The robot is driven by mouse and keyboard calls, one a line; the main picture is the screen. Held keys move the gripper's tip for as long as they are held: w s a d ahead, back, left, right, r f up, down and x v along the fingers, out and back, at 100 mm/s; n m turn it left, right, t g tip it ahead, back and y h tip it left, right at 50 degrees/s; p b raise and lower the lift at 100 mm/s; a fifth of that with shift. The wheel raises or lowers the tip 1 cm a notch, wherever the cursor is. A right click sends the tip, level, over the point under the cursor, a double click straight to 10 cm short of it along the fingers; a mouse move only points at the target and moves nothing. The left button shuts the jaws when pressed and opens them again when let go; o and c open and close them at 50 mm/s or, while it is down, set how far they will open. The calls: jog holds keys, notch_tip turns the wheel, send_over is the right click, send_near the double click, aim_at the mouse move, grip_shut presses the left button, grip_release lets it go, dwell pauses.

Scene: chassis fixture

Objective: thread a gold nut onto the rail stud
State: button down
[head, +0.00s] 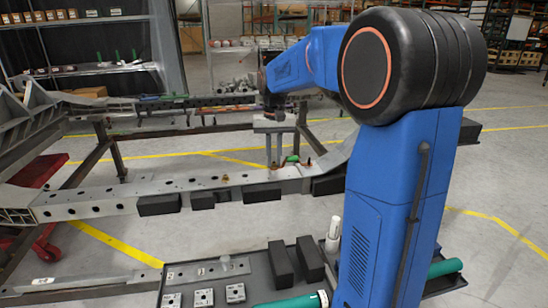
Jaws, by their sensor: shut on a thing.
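My gripper (274,163) is reached out over the far end of the grey chassis rail (105,205), with its two thin grey fingers pointing down. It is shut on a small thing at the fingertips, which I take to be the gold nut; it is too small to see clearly. The fingertips are close above the rail's top. Whether the nut touches a stud there I cannot tell. A small gold-brown fitting (225,179) stands on the rail to the left of the gripper. Another small dark gold fitting (308,163) stands just to the right.
A green-tipped thing (293,158) lies beside the fingers. Black blocks (159,205) line the rail's near side. A dark tray (180,270) in front holds black blocks, small grey blocks and a green cylinder. A second rail (200,103) runs behind. My blue arm hides the right side.

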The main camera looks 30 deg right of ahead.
jog(key=shift+m, duration=0.3)
jog(key=m, duration=0.2)
jog(key=shift+w+m, duration=0.1)
jog(key=shift+m, duration=0.3)
jog(key=m, duration=0.3)
jog(key=shift+w+m, duration=0.1)
jog(key=shift+m, duration=0.3)
jog(key=m, duration=0.6)
jog(key=shift+w+m, duration=0.15)
jog(key=shift+m, duration=0.15)
jog(key=c, duration=1.8)
grip_release()
jog(key=shift+o, duration=0.8)
jog(key=shift+f, duration=0.1)
notch_tip(320, 180, up, 9)
